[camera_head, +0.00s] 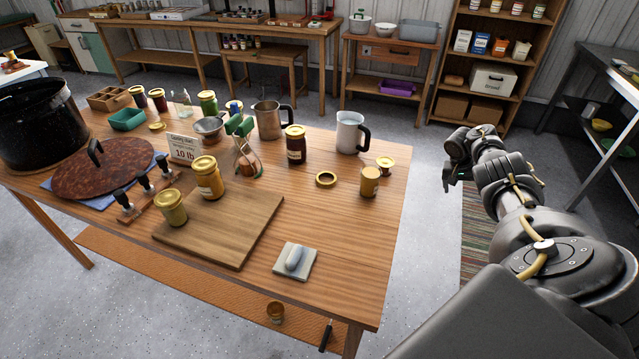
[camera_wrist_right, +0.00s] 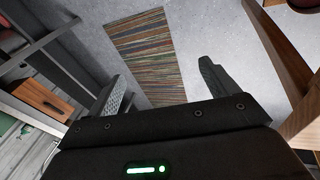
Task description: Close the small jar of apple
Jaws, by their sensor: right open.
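Several jars stand on the wooden table; I cannot read their labels, so which one is the small jar of apple is unclear. A small amber jar (camera_head: 370,182) stands upright near the table's right side. A gold ring-like lid (camera_head: 326,179) lies flat to its left, apart from it. A small gold-topped piece (camera_head: 385,162) is just behind the jar. Two yellow jars, a taller one (camera_head: 208,180) and a shorter one (camera_head: 171,209), stand at the cutting board. My right gripper (camera_head: 451,165) is off the table's right edge, open and empty in the wrist view (camera_wrist_right: 160,80). My left gripper is out of view.
A dark red jar (camera_head: 296,146), a white pitcher (camera_head: 349,134) and a metal pitcher (camera_head: 268,122) stand behind the small jar. The table's right front is clear. A striped rug (camera_wrist_right: 148,55) lies below my gripper.

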